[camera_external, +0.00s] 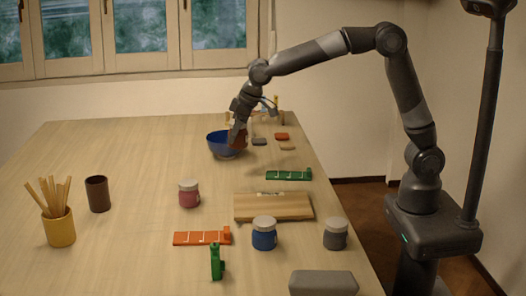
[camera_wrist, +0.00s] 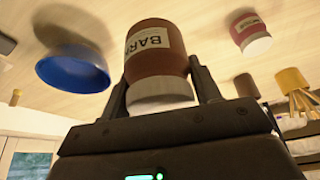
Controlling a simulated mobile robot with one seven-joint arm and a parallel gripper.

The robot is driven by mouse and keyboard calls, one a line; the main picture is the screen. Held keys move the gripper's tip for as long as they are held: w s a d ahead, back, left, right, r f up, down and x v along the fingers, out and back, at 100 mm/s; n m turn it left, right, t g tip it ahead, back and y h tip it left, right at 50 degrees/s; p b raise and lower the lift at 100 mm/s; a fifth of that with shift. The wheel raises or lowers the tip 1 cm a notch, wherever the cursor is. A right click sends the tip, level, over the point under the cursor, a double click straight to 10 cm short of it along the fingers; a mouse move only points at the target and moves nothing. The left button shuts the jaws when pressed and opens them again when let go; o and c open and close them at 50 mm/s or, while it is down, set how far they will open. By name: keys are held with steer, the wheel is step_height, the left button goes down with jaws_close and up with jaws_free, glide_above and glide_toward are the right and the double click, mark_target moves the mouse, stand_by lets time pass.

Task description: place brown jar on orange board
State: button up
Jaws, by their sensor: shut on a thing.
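My gripper (camera_wrist: 165,95) is shut on the brown jar (camera_wrist: 155,52), which has a pale lid and a white label with partly hidden lettering. In the external view the jar (camera_external: 239,139) shows as a reddish-brown patch, partly covered by my gripper (camera_external: 236,138), near the right rim of the blue bowl (camera_external: 225,152). The wrist view shows the jar apart from the bowl. The orange board (camera_external: 200,239), a narrow strip with white marks and a raised right end, lies flat at the front middle of the table. No object stands on it.
A blue jar (camera_external: 264,234), a pink jar (camera_external: 189,194) and a wooden board (camera_external: 272,207) are nearby. A green strip (camera_external: 289,175) lies farther back.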

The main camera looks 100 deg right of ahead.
steer(key=w+a+r+n+y, duration=0.1)
steer(key=w+a+r+n, duration=0.15)
steer(key=a, duration=1.15)
steer(key=n, duration=0.2)
glide_above(222, 236)
step_height(222, 236, down, 8)
steer(key=shift+f+y, duration=0.4)
steer(key=shift+f, duration=1.1)
steer(key=shift+f, duration=0.15)
steer(key=o, duration=1.2)
steer(key=shift+c, duration=0.2)
